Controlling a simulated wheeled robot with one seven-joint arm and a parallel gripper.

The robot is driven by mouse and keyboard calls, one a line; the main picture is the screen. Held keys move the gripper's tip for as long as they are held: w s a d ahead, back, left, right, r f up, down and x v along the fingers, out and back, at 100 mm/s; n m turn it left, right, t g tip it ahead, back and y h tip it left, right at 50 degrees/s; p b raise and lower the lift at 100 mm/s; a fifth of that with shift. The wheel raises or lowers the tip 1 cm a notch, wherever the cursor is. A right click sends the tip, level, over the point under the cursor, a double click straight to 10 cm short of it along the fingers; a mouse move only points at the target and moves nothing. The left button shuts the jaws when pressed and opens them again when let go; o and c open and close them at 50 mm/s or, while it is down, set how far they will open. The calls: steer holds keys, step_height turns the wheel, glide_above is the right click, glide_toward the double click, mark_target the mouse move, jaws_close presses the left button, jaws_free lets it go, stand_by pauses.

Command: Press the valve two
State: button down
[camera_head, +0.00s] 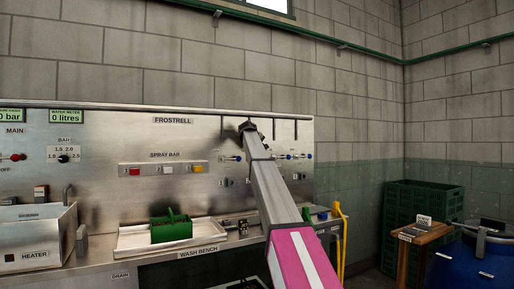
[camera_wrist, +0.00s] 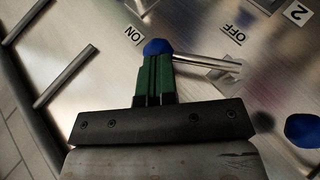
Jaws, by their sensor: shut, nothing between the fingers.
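A metal valve lever (camera_wrist: 205,60) with a blue knob (camera_wrist: 158,46) shows in the wrist view, on the steel panel. It points left, with the knob near the ON label (camera_wrist: 133,36). The OFF label (camera_wrist: 233,36) is above its pivot, and a plate with a 2 (camera_wrist: 298,13) is at the upper right. My gripper (camera_wrist: 155,60) is shut and empty, its green fingers right at the blue knob; whether they touch it I cannot tell. In the head view my arm reaches up to the panel and hides part of the valve row (camera_head: 281,156).
Other blue knobs (camera_wrist: 302,130) are close by on the right. Metal bars (camera_wrist: 65,75) stand out at the left. Below the panel are the wash bench (camera_head: 198,251) and a tray (camera_head: 130,240) with a green basket (camera_head: 171,228). Green crates (camera_head: 415,215) stand right.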

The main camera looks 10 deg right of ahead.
steer(key=shift+w+d+f+m+g+y, duration=0.25)
steer(key=shift+d+f+m+g+y, duration=0.2)
steer(key=shift+d+f+y, duration=0.4)
steer(key=shift+w+d+f+m+g+y, duration=0.2)
steer(key=shift+d+f+m+g+y, duration=0.25)
steer(key=shift+f+y, duration=0.7)
steer(key=shift+d+r, duration=0.15)
steer(key=d+v, duration=0.1)
steer(key=v, duration=1.3)
steer(key=shift+w+r, duration=0.25)
steer(key=shift+r, duration=0.25)
